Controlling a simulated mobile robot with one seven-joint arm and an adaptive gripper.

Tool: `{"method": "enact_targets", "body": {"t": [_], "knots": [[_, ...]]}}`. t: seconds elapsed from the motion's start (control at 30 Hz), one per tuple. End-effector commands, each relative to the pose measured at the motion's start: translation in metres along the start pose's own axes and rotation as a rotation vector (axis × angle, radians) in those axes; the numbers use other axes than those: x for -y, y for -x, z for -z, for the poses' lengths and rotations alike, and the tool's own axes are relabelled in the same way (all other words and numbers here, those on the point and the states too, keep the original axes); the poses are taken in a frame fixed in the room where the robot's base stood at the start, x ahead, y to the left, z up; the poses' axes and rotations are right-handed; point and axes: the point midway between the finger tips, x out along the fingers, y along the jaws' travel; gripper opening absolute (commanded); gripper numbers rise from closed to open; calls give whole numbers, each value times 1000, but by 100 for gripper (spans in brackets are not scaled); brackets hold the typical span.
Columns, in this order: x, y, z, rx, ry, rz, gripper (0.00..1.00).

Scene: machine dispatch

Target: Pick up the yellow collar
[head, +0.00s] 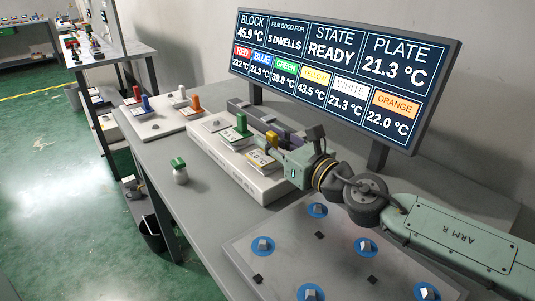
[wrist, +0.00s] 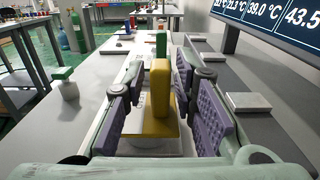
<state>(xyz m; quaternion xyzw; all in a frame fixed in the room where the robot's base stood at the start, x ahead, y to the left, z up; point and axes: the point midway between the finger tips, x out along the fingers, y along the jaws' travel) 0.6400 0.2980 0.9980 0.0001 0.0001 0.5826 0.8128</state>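The yellow collar (wrist: 158,103) has an upright yellow tab on a wider yellow base. It stands between the two purple finger pads of my gripper (wrist: 162,112) in the wrist view. The gripper is open, with a visible gap on both sides of the tab. In the head view the yellow collar (head: 271,138) shows at the near end of the long white block, just ahead of my gripper (head: 277,146).
A green collar (head: 241,125) stands beyond the yellow one on the white block (head: 260,181). Red, blue, white and orange pieces stand farther back on a white board (head: 160,124). A green-capped bottle (head: 179,171) stands left. A plate with blue discs (head: 330,255) lies in front.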

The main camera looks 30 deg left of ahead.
Motion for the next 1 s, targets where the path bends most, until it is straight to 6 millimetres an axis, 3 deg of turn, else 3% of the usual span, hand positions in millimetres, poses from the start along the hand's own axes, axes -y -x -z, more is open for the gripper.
{"method": "enact_targets", "body": {"t": [0.33, 0.83, 1.0], "knots": [[0, 0, 0, 0, 0, 0, 0], [0, 0, -1, 1, 1, 0, 0], [0, 0, -18, 0, 3, 1, 0]]}}
